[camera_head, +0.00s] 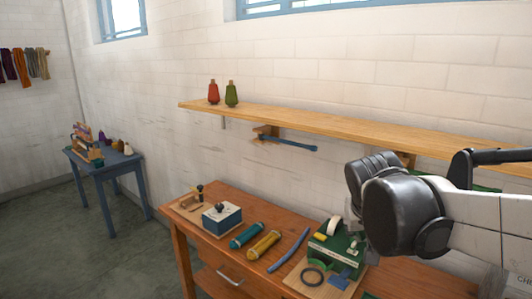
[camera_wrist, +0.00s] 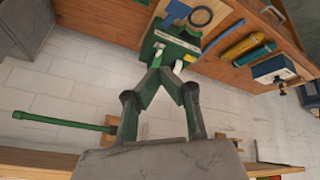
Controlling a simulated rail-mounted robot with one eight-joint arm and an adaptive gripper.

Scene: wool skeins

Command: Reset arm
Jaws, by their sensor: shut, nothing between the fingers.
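My gripper (camera_wrist: 165,70) shows in the wrist view, its two green and dark fingers drawn together at the tips, shut and empty. Beyond the fingertips is a green device (camera_wrist: 184,48) on the wooden workbench. The gripper appears apart from it, though the fingertips overlap its edge in the picture. In the head view my arm comes in from the right, over the right side of the workbench (camera_head: 196,254). Its black rounded joint covers part of the wall and shelf, and my fingers cannot be made out there.
A wall shelf (camera_head: 300,124) holds red and green cones. A blue side table (camera_head: 106,169) stands left; open floor lies between.

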